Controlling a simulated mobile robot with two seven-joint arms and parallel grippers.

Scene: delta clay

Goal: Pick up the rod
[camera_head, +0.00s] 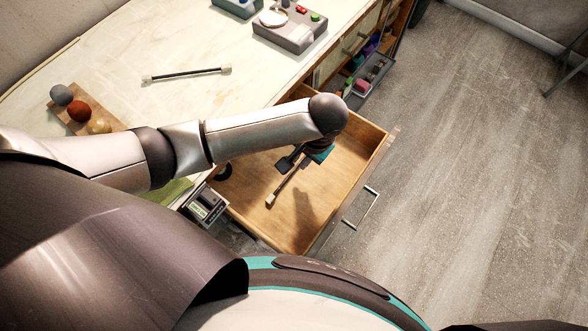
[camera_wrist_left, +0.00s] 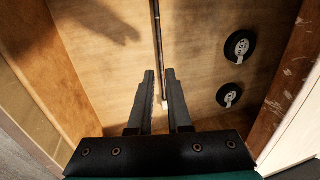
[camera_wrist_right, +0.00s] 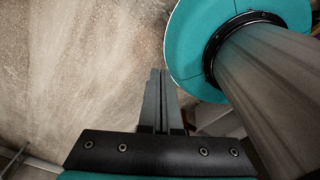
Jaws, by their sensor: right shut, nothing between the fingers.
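One thin dark rod with a pale end (camera_head: 271,200) lies in the open wooden drawer. In the left wrist view the rod (camera_wrist_left: 156,35) runs down the picture to a white end seen between my left fingers. My left gripper (camera_head: 303,160) points down into the drawer over this rod, and its far end is hidden in the head view. The left fingers (camera_wrist_left: 159,74) are a little apart, one on either side of the rod's line; I see no contact. A second dark rod (camera_head: 186,74) with white ends lies on the worktop. My right gripper (camera_wrist_right: 158,74) is shut and empty above the floor.
The drawer's front wall (camera_head: 352,190) and sides surround the left gripper. Two black discs (camera_wrist_left: 239,46) lie in the drawer beside the rod. On the worktop are a wooden board (camera_head: 86,117) with three balls and a grey device (camera_head: 291,32). The floor at right is mostly clear.

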